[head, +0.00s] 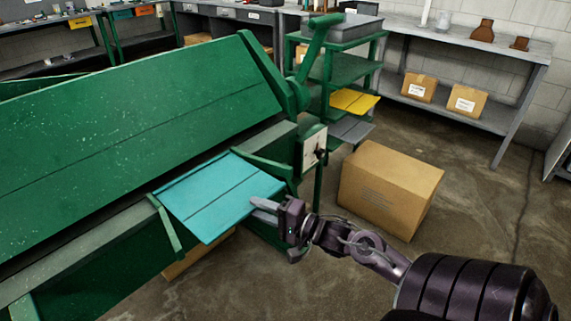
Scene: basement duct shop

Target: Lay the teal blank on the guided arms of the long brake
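The teal blank (212,198) is a flat sheet with a dark line across it. It lies at the front of the green long brake (130,110), its far edge close to the brake's bed. One green guided arm (168,228) shows along its left side and another (262,166) along its right side. Whether the sheet rests fully on both arms cannot be told. My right gripper (258,207) is at the sheet's near right edge, its fingers closed about that edge; the lower finger is partly hidden. My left gripper is out of view.
A large cardboard box (390,190) stands on the floor right of the brake. A green rack (345,70) behind holds a yellow sheet (353,102) and a grey sheet (352,130). A grey workbench (460,45) lines the back wall. Open floor lies to the right.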

